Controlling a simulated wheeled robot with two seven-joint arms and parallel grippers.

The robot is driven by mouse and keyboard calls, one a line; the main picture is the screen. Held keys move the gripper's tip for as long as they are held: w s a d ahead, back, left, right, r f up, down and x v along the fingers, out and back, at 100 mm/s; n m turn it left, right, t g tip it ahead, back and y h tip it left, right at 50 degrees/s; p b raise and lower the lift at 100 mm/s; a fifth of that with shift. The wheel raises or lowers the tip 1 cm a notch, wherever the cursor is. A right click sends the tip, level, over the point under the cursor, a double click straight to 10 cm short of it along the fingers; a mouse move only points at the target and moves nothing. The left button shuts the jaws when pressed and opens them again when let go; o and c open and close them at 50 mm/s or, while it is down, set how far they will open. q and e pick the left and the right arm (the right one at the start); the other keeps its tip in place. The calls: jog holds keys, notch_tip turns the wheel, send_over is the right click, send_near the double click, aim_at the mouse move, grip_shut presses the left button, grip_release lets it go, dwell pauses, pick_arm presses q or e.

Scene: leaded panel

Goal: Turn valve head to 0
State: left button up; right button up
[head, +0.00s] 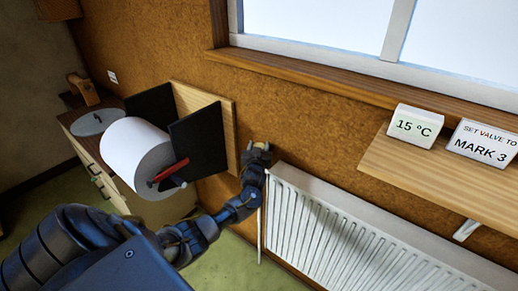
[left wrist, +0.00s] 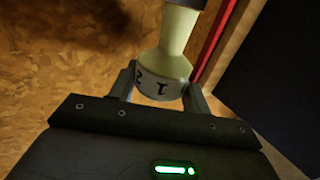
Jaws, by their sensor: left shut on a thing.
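The valve head is a pale cream knob with dark numerals, seen in the left wrist view (left wrist: 162,88). A 1 and what looks like a 2 show upside down on its band. My left gripper (head: 258,149) is at the upper left corner of the white radiator (head: 345,230). In the left wrist view its two fingers (left wrist: 163,82) stand on both sides of the knob, shut on it. In the head view the gripper mostly hides the knob. I cannot make out a pointer mark. My right gripper is not in view.
A wooden shelf (head: 390,166) on the right holds a "15 °C" block (head: 414,126) and a sign reading "SET VALVE TO MARK 3" (head: 483,143). A large paper roll (head: 138,155) on a black-sided wall holder (head: 201,136) is left of the gripper, above my arm.

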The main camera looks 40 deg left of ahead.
pick_arm(q)
jog(key=shift+f+n+g+y+b, duration=0.1)
jog(key=shift+n+g+y+b, duration=0.6)
jog(key=shift+n+g+y, duration=0.65)
jog(key=shift+y, duration=0.25)
jog(key=o, duration=1)
jog(key=shift+c, duration=0.2)
jog(key=b+v, duration=0.2)
jog(key=v, duration=0.8)
jog(key=shift+s+d, duration=0.3)
